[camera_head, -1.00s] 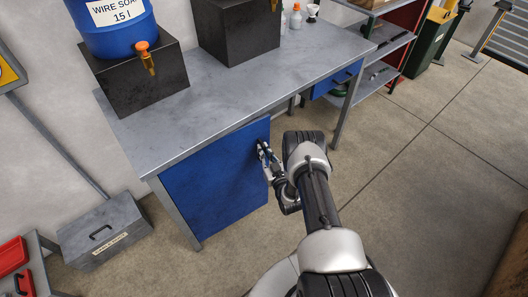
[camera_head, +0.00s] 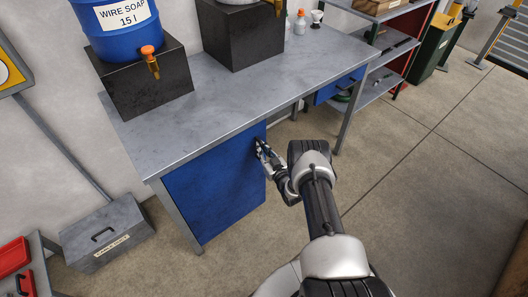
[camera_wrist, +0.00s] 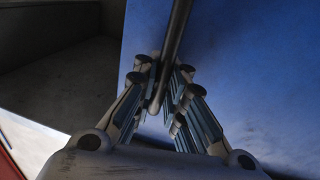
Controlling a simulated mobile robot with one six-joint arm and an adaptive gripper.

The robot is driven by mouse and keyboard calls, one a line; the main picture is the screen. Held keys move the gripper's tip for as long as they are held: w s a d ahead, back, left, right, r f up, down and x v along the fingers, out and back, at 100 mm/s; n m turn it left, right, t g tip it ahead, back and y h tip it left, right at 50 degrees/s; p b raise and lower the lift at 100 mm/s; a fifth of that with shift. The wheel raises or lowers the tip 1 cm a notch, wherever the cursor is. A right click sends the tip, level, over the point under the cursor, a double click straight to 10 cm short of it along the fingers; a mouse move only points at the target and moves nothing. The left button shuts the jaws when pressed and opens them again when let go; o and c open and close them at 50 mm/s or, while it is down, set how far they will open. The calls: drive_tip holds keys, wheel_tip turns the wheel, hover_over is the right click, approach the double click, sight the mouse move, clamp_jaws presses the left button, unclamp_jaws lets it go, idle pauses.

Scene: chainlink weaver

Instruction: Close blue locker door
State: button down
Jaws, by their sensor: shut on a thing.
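The blue locker door (camera_head: 214,187) hangs under the left part of the grey workbench. It looks nearly in line with the bench front; I cannot tell whether it is fully flush. My gripper (camera_head: 262,148) is at the upper right edge of the door. In the wrist view, my gripper (camera_wrist: 160,92) is shut around a dark bar handle (camera_wrist: 178,32), with fingers on both sides of it. The blue door face (camera_wrist: 255,65) fills the right of that view. The handle is mostly hidden by my gripper in the head view.
The workbench top (camera_head: 235,95) carries a blue soap barrel (camera_head: 120,35) on a black block (camera_head: 140,85). A grey cable box (camera_head: 105,238) stands on the floor left of the locker. A shelf (camera_head: 385,62) stands at the right. The floor right of my arm is clear.

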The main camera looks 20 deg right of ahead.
drive_tip(key=shift+w, duration=0.1)
drive_tip(key=c, duration=1.7)
unclamp_jaws()
drive_tip(key=shift+o, duration=0.2)
drive_tip(key=s+d, duration=0.1)
drive_tip(key=s, duration=1.1)
